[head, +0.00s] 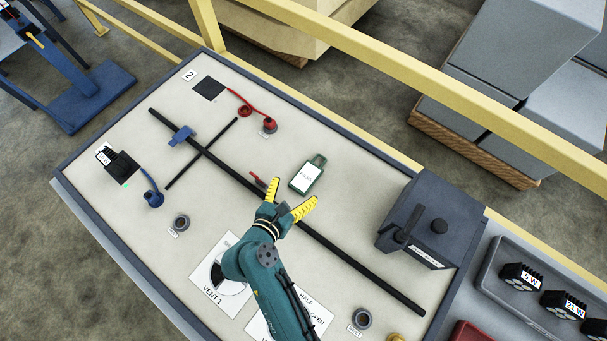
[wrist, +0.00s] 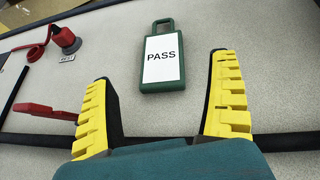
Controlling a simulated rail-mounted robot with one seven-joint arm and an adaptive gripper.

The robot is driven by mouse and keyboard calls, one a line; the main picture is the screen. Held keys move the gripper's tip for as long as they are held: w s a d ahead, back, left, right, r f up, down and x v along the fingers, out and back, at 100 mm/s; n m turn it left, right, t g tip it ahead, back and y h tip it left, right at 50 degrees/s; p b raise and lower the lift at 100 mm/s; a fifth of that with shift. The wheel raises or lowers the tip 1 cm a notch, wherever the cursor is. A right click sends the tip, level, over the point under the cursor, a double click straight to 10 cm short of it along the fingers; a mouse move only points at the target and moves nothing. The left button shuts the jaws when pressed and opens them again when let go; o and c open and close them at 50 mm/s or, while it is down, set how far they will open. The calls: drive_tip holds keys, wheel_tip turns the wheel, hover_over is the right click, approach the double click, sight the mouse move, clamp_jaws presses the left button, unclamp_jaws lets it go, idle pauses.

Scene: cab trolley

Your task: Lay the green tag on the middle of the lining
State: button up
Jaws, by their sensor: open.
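The green tag (head: 307,175) has a white label and lies flat on the pale panel in the head view. In the wrist view the green tag (wrist: 163,62) shows its label reading PASS, beyond and between my fingertips. My gripper (head: 291,198) has yellow fingers spread apart with nothing between them. In the wrist view my gripper (wrist: 160,75) is open, with the tag just ahead of it and apart from it. I cannot tell which surface is the lining; the pale panel surface (head: 335,220) is the broad one under the tag.
A dark bar (head: 345,256) runs diagonally across the panel. A red lever (head: 257,180) lies beside my gripper. A dark grey box (head: 425,220) stands at the right. A tray (head: 497,262) holds black lamp-like units. A yellow rail (head: 400,85) runs behind. Panel between tag and box is clear.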

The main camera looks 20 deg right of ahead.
drive_tip(key=v, duration=0.3)
drive_tip(key=shift+s+a+r, duration=0.1)
drive_tip(key=w+d+r+n+t+h, duration=0.1)
drive_tip(key=w+r+n+t, duration=0.15)
drive_tip(key=r, duration=0.55)
drive_tip(key=w+d+r+n+t+h, duration=0.15)
drive_tip(key=w+r+t, duration=0.25)
drive_tip(key=r, duration=0.5)
drive_tip(key=s+a+r+n+t+y, duration=0.1)
drive_tip(key=a+r+n+t+y, duration=0.4)
drive_tip(key=r+n, duration=0.55)
drive_tip(key=s+a+r+n+t+y, duration=0.1)
drive_tip(key=s+r+n+t+y, duration=0.15)
drive_tip(key=r+n+y, duration=0.75)
drive_tip(key=s+a+r+n+t+y, duration=0.1)
drive_tip(key=a+r+n+t+y, duration=0.25)
drive_tip(key=r+n, duration=0.7)
drive_tip(key=s+d+n+g+h, duration=0.35)
drive_tip(key=d+n+h, duration=0.35)
drive_tip(key=d+n, duration=0.3)
wheel_tip(320, 180, up, 33)
drive_tip(key=p, duration=3.4)
drive_tip(key=shift+w+a+g, duration=0.25)
drive_tip(key=shift+w+g, duration=0.05)
drive_tip(key=shift+w, duration=0.15)
